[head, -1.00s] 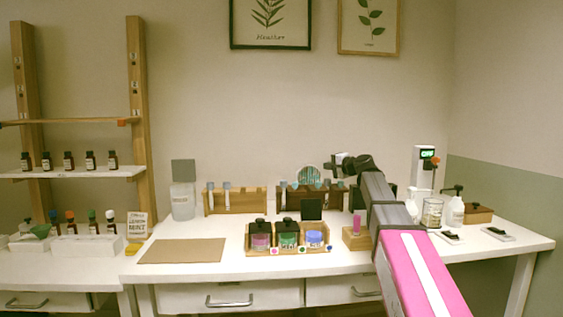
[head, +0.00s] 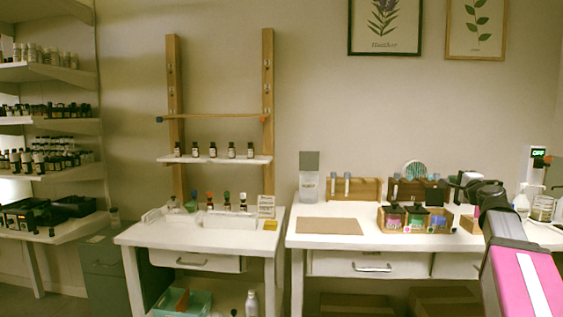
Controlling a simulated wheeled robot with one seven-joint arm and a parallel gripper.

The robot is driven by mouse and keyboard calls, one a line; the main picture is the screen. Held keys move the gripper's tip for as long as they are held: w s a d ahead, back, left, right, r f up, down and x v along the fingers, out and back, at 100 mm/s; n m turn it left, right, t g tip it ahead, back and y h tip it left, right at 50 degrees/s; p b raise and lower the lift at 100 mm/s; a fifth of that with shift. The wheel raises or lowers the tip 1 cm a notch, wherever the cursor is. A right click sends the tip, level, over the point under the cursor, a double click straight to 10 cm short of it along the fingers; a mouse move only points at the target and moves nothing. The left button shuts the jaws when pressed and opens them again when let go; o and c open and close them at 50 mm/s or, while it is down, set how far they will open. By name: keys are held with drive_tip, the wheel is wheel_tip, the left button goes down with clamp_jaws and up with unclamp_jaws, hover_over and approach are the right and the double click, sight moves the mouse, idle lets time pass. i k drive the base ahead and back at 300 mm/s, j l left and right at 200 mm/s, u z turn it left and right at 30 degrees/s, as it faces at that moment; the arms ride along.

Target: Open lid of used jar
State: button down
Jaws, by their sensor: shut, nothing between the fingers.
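A clear glass jar (head: 309,188) with a small label stands at the back left of the right-hand white table. The label is too small to read surely. Its grey square lid (head: 309,161) stands upright above the rim, so the jar looks open. My gripper (head: 455,180) is shut and empty, in the right part of the head view. It appears well to the right of the jar, near the small jars' tray, and does not touch the jar. My pink and grey forearm runs to the lower right corner.
A wooden tray (head: 421,231) holds several small coloured jars. Wooden racks (head: 357,189) stand behind. A brown mat (head: 329,226) lies in front of the glass jar. Left are a smaller white table (head: 148,234) with bottles and shelves (head: 50,72). A bin (head: 187,304) sits below.

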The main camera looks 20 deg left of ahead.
sight(308, 160)
drive_tip(key=j, duration=0.5)
drive_tip(key=k+j, duration=0.15)
drive_tip(key=j, duration=0.8)
drive_tip(key=k+j+z, duration=0.1)
drive_tip(key=j, duration=0.4)
drive_tip(key=i+j, duration=0.15)
drive_tip(key=j, duration=0.15)
drive_tip(key=i+j, duration=0.15)
drive_tip(key=j, duration=0.2)
drive_tip(key=i+j, duration=0.15)
drive_tip(key=j, duration=0.15)
